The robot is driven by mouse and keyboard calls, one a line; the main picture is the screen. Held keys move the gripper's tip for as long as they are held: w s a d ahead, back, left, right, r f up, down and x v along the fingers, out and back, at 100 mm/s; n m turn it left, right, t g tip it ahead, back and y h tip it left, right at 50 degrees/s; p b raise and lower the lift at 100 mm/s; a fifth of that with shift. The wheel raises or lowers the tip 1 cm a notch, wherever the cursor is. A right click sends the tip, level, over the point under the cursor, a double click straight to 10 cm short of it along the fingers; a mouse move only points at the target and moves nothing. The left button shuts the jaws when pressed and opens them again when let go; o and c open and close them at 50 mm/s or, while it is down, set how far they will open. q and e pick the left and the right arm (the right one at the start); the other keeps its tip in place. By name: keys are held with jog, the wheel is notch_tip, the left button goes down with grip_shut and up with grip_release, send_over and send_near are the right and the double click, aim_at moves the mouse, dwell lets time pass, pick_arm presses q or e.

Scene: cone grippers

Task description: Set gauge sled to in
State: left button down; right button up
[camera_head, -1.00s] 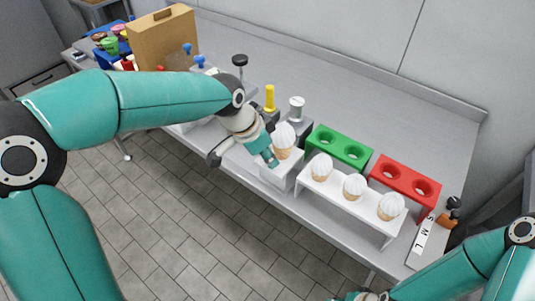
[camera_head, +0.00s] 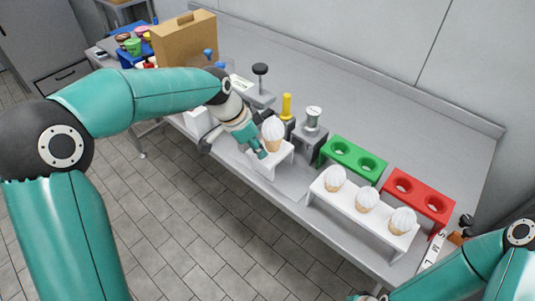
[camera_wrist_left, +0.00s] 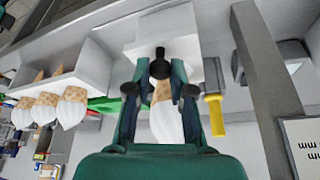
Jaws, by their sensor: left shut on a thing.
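The gauge sled, as I take it, is the small white stand (camera_head: 284,157) at the bench's front, with one ice-cream cone (camera_head: 273,131) upright on it. My left gripper (camera_head: 261,150) reaches it from the left, low beside the cone. In the left wrist view, the fingers (camera_wrist_left: 160,68) close around a black knob against the sled's white body (camera_wrist_left: 160,25); the cone (camera_wrist_left: 165,122) shows behind them, partly covered by my palm. The exact finger contact is partly hidden. Only a sliver of my right gripper (camera_head: 372,297) shows at the bottom edge.
Behind the sled stand a yellow post (camera_head: 286,107) and a grey plunger (camera_head: 313,118). To the right are a white rack (camera_head: 345,199) with three cones, a green rack (camera_head: 352,160) and a red rack (camera_head: 418,203). The bench's back strip is clear.

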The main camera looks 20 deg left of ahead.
pick_arm(q)
jog(key=shift+w+a+r, duration=0.1)
jog(key=shift+w+a, duration=0.2)
jog(key=shift+a, duration=0.4)
jog(key=shift+w+a, duration=0.35)
jog(key=shift+a, duration=0.3)
jog(key=shift+w+a+r, duration=0.1)
jog(key=shift+w+a, duration=0.2)
jog(key=shift+a, duration=0.4)
jog(key=c, duration=1)
grip_release()
jog(key=shift+a+f, duration=0.1)
jog(key=shift+a, duration=0.05)
jog(key=shift+s, duration=0.1)
jog(key=v, duration=1.1)
jog(key=shift+s+r, duration=0.1)
jog(key=shift+r, duration=0.3)
jog(key=shift+a, duration=0.1)
